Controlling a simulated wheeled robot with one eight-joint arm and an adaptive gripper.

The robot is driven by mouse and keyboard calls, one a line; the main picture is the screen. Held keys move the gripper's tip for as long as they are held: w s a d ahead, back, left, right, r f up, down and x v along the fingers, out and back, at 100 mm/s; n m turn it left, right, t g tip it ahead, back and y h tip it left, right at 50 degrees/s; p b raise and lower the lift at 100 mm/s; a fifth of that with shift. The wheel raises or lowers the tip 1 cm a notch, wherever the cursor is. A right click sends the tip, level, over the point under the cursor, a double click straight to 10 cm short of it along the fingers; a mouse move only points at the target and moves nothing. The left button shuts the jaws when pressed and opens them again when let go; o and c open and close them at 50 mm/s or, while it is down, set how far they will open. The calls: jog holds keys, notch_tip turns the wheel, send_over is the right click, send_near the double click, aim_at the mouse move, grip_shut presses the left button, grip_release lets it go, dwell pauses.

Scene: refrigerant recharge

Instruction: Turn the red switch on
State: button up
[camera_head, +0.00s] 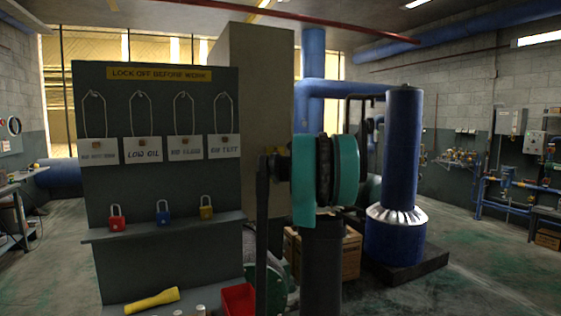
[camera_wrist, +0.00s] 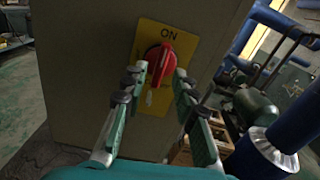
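The red switch (camera_wrist: 161,62) is a rotary knob on a yellow plate (camera_wrist: 185,41) marked "ON" at its top. The plate is on the side of a tall grey-beige cabinet (camera_wrist: 85,75). The knob's ridge looks slightly tilted from upright, and its lower part is close to my fingers. My gripper (camera_wrist: 160,73) is open, with one finger at each side of the knob's lower part. I cannot tell whether either finger touches it. In the head view the cabinet (camera_head: 250,85) stands behind a lockout board, and the switch is hidden there.
The lockout board (camera_head: 160,180) carries tags and red, blue and yellow padlocks on a shelf. A yellow flashlight (camera_head: 152,301) and a red bin (camera_head: 238,299) sit below. A blue cylinder (camera_head: 402,150) stands to the right.

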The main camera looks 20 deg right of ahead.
jog(key=s, duration=0.7)
dwell(0.3)
jog(key=shift+d, duration=0.1)
